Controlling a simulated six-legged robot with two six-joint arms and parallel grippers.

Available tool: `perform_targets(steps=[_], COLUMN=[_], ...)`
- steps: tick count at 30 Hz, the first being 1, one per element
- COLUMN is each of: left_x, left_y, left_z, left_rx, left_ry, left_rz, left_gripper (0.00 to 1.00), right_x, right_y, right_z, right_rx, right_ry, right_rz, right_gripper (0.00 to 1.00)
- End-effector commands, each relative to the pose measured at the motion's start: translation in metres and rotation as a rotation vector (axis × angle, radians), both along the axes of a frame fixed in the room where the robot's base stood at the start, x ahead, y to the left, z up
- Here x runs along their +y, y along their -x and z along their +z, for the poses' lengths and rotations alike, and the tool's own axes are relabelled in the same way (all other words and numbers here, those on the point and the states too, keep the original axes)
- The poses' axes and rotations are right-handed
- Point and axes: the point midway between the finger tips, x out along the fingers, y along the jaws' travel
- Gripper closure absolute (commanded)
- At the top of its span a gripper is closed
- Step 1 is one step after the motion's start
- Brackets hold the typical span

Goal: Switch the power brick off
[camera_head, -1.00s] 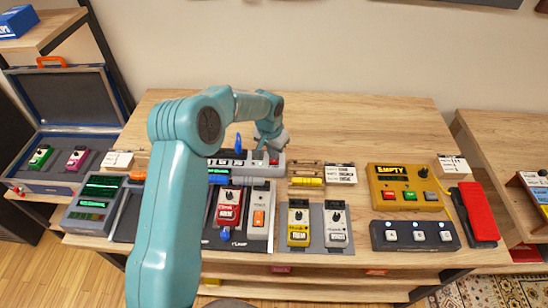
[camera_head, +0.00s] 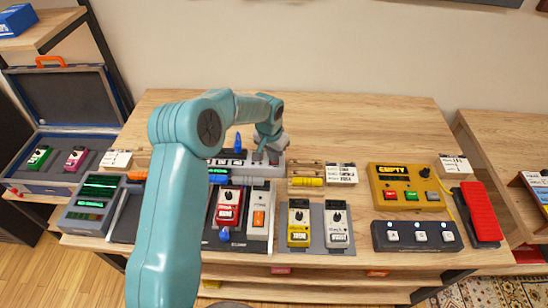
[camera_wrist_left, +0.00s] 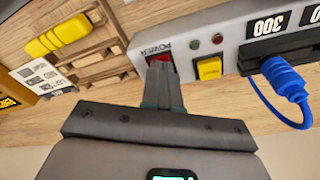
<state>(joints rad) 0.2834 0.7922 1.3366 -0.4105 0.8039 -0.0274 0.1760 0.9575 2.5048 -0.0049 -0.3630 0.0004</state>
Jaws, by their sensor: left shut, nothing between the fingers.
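The power brick (camera_head: 222,160) is a long grey box at the back of the pedalboard, partly hidden by my left arm. In the left wrist view its end (camera_wrist_left: 232,25) shows a POWER label, a red switch (camera_wrist_left: 154,62), small red and green lamps and a yellow button (camera_wrist_left: 209,67). My left gripper (camera_wrist_left: 160,66) is shut and empty, with its fingertips at the red switch and covering part of it. I cannot tell whether they press it. In the head view the left gripper (camera_head: 270,153) hides the switch. My right gripper is not in view.
A blue plug and cable (camera_wrist_left: 285,78) sit in the brick beside the yellow button. A yellow plug (camera_head: 306,182) lies on a small wooden rack to the right. Several pedals, including a red one (camera_head: 228,208), stand in front. The back of the table is clear.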

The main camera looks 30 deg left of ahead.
Motion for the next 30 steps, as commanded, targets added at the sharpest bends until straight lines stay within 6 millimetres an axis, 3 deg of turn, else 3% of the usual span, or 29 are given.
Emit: perform_targets(steps=[25,30], left_x=[0.000,0.000], left_y=[0.000,0.000], left_z=[0.067,0.071], left_rx=[-0.001,-0.001], left_ry=[0.000,0.000], left_rz=[0.000,0.000], left_gripper=[1.00,1.00], right_x=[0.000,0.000], right_y=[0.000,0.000], right_z=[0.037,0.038], right_rx=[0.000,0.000], right_ry=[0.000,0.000], right_rz=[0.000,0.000], right_gripper=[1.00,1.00])
